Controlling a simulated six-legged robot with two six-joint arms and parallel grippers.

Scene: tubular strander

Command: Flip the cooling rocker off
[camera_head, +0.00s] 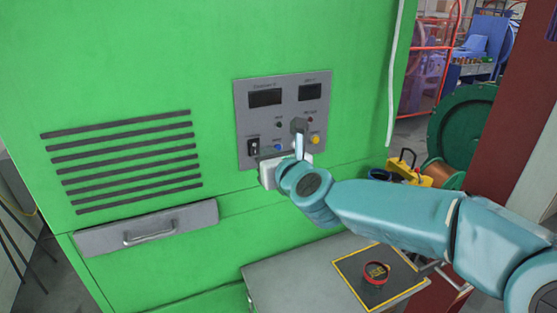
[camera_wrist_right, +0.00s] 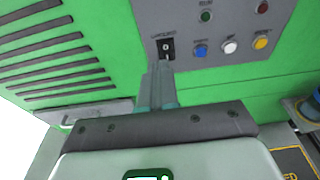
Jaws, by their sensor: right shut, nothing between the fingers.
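The cooling rocker (camera_head: 253,146) is a small black switch at the lower left of the grey control panel (camera_head: 243,105). It also shows in the right wrist view (camera_wrist_right: 165,46), with a white mark on its face. My right gripper (camera_head: 264,157) is shut and empty in front of the panel. In the right wrist view its closed fingertips (camera_wrist_right: 160,66) point at the rocker and sit just below it, overlapping its lower edge. I cannot tell whether they touch it. The label above the rocker is too small to read. My left gripper is not in view.
Blue (camera_wrist_right: 200,50), white (camera_wrist_right: 230,46) and yellow (camera_wrist_right: 261,43) buttons sit right of the rocker. Two dark displays are above. The green cabinet (camera_head: 150,85) has vent slots and a grey drawer (camera_head: 185,222). A grey shelf (camera_head: 290,280) with a red ring-shaped object (camera_head: 376,273) is below.

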